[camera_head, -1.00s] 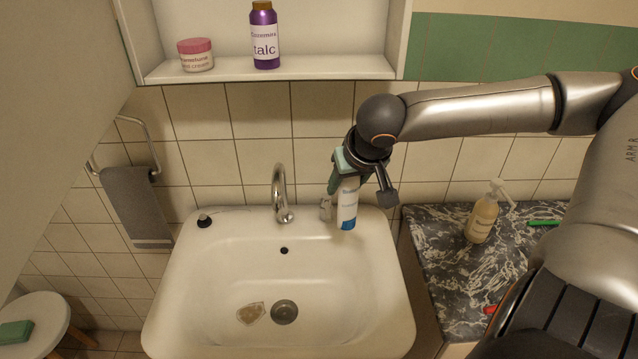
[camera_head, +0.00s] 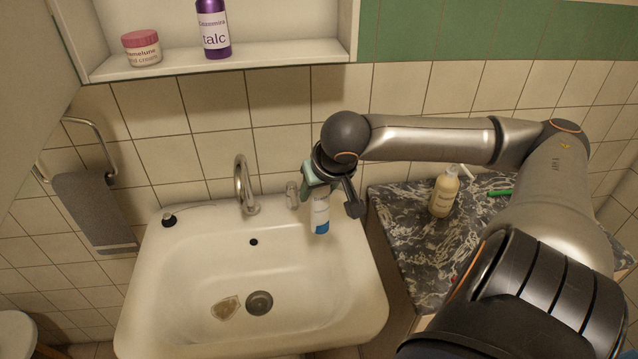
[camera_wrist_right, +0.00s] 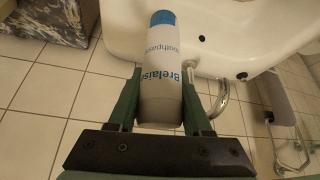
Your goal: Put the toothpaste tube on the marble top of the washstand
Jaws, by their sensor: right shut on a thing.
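The toothpaste tube (camera_head: 320,214) is white with a blue end and hangs upright above the back right corner of the basin. My right gripper (camera_head: 318,188) is shut on its upper part. In the right wrist view the tube (camera_wrist_right: 161,65) shows blue lettering and sits between the two green fingers of the gripper (camera_wrist_right: 160,105). The washstand's dark marble top (camera_head: 425,245) lies to the right of the basin, partly hidden by my right arm. My left gripper is not in view.
The white basin (camera_head: 190,290) with a curved tap (camera_head: 243,185) is left of the marble. A pump bottle (camera_head: 443,193) and a green toothbrush-like item (camera_head: 500,192) are at the marble's back. A shelf (camera_head: 280,58) holds a cream jar (camera_head: 142,48) and talc bottle (camera_head: 213,28).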

